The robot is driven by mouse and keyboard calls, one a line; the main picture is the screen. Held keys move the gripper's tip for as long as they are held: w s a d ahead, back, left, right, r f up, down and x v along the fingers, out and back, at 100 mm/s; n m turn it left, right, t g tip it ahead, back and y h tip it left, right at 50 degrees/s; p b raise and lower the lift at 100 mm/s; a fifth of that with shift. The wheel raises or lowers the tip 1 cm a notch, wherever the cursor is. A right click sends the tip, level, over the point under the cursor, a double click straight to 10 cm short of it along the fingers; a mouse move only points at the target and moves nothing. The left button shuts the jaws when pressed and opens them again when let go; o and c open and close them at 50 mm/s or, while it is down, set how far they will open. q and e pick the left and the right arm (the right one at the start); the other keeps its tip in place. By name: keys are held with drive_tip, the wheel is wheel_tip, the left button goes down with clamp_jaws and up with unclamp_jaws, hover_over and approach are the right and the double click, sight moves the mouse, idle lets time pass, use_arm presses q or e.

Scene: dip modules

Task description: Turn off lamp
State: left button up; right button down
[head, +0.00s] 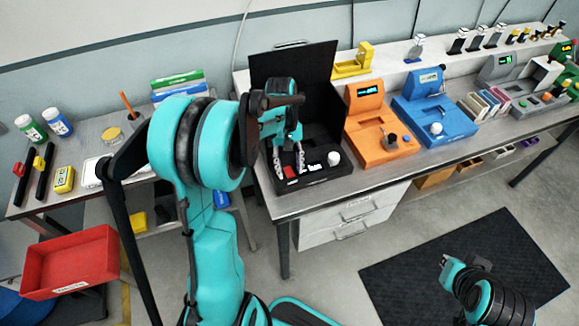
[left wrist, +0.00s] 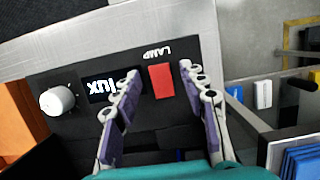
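The black lamp box (head: 338,180) stands on the bench with its black lid (head: 292,62) raised. In the left wrist view its front panel (left wrist: 75,125) carries a red switch (left wrist: 162,81) under the upside-down word LAMP, a display (left wrist: 101,87) reading "lux", and a white knob (left wrist: 58,100). My left gripper (head: 288,163) is over this panel. In the left wrist view its fingers (left wrist: 160,84) are apart and empty, one on each side of the red switch; I cannot tell whether they touch the panel. My right gripper (head: 447,262) is low over the floor, its fingers unclear.
An orange device (head: 380,150) and a blue device (head: 437,125) stand close to the right of the box. A grey device (head: 540,100) is farther right. A side table with bottles (head: 58,122) and a red bin (head: 70,262) are at left. A dark mat (head: 420,275) lies on the floor.

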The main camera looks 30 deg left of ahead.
use_arm(q)
drive_tip(key=shift+r, duration=0.1)
drive_tip(key=v, duration=1.2)
drive_tip(key=shift+s, duration=0.1)
drive_tip(key=s+d+f+m+t+y, duration=0.2)
drive_tip(key=s+d+f+m+t, duration=0.1)
drive_tip(key=s+d+m+t, duration=0.6)
drive_tip(key=s+d+m, duration=0.1)
drive_tip(key=s+d, duration=0.3)
idle(0.9)
